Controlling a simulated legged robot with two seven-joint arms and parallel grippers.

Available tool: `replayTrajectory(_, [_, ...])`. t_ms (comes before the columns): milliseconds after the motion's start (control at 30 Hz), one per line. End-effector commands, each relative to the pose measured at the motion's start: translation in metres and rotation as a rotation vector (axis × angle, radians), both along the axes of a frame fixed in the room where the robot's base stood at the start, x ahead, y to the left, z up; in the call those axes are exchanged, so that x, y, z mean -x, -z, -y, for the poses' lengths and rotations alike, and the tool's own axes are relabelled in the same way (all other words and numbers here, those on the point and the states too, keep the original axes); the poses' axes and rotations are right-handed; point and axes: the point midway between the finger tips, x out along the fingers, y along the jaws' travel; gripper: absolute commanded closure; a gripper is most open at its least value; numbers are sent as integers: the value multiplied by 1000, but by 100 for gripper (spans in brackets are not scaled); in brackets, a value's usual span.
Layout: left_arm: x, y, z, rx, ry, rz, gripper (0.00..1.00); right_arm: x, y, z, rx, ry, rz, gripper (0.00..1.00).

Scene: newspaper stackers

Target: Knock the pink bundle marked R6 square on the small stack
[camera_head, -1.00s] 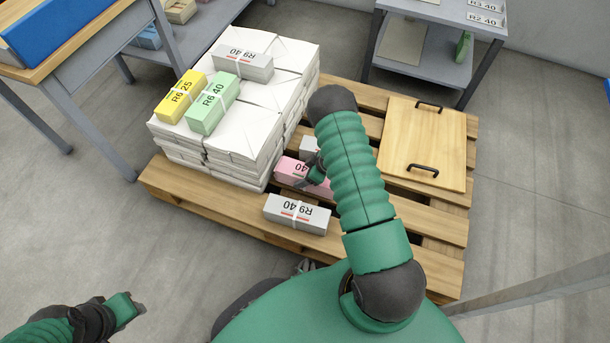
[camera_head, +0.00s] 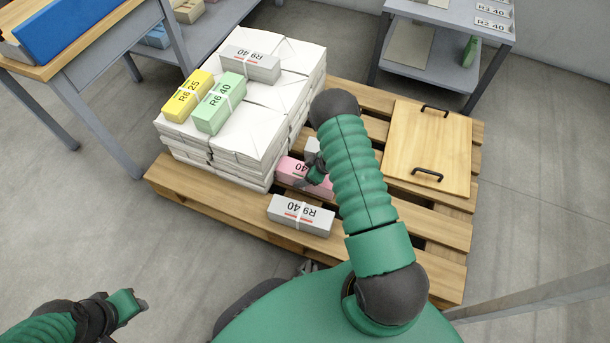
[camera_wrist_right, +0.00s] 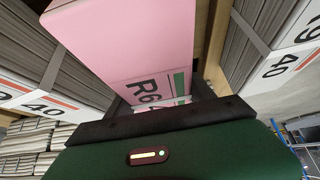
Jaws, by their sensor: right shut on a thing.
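The pink bundle (camera_head: 289,168) lies on the pallet in a short row, between a grey R9 40 bundle (camera_head: 302,217) in front and another grey bundle (camera_head: 311,148) behind, mostly hidden by my arm. In the right wrist view the pink bundle (camera_wrist_right: 125,42) fills the middle, with "R6" and a green stripe on its near end.
A tall white paper stack (camera_head: 250,130) stands left of the row, bearing yellow (camera_head: 187,97), green (camera_head: 219,104) and grey (camera_head: 250,64) bundles. A wooden board with two handles (camera_head: 430,150) lies on the pallet (camera_head: 220,205) at right. Tables stand behind and left.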

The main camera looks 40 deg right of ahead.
Motion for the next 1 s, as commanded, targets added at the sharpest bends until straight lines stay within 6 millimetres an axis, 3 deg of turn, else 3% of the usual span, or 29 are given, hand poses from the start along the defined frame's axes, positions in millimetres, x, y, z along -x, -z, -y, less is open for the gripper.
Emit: replayTrajectory(1000, [0,-6,0,0,0,0,64,-8,-3,-3,-2,-1,9,100])
